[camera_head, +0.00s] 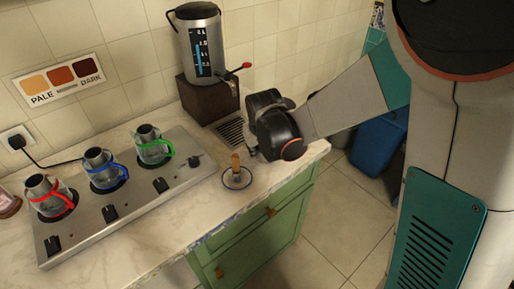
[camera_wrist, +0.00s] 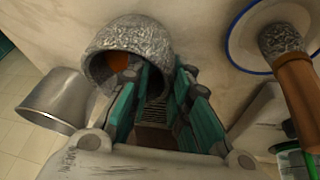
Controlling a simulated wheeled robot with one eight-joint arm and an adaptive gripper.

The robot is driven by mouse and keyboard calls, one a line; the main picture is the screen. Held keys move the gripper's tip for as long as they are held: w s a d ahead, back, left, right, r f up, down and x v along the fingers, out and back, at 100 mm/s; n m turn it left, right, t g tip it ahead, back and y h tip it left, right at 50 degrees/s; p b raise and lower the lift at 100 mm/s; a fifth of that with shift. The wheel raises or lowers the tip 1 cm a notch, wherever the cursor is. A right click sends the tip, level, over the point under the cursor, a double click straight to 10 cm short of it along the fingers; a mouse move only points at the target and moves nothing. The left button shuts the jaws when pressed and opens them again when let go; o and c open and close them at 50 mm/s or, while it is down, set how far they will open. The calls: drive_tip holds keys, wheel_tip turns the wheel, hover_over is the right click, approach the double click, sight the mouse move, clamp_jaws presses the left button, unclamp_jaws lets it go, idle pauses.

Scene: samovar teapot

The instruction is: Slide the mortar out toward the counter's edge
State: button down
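The mortar (camera_wrist: 128,34) is a rough grey stone bowl at the upper left of the wrist view. Its round mouth faces the camera, and something orange-brown shows inside. I cannot make it out in the head view, where my gripper and arm cover that spot. My gripper (camera_wrist: 166,85) has its teal fingers apart, with a gap between them. One finger overlaps the mortar's mouth and the other lies to the right of its wall; contact is unclear. In the head view my gripper (camera_head: 262,138) is low over the counter (camera_head: 190,218) near its right end.
A wooden-handled pestle (camera_head: 236,164) stands on a blue-rimmed saucer (camera_head: 230,185) close by. A metal cup (camera_wrist: 58,100) is beside the mortar. The samovar (camera_head: 200,45) and a drip grille (camera_head: 231,132) are behind. A hot plate (camera_head: 85,224) with three teapots fills the left.

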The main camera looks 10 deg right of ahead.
drive_tip(key=c, duration=1.4)
unclamp_jaws()
drive_tip(key=shift+o, duration=0.2)
drive_tip(key=v, duration=0.7)
drive_tip(key=shift+s+r, duration=0.2)
drive_tip(key=shift+r, duration=0.05)
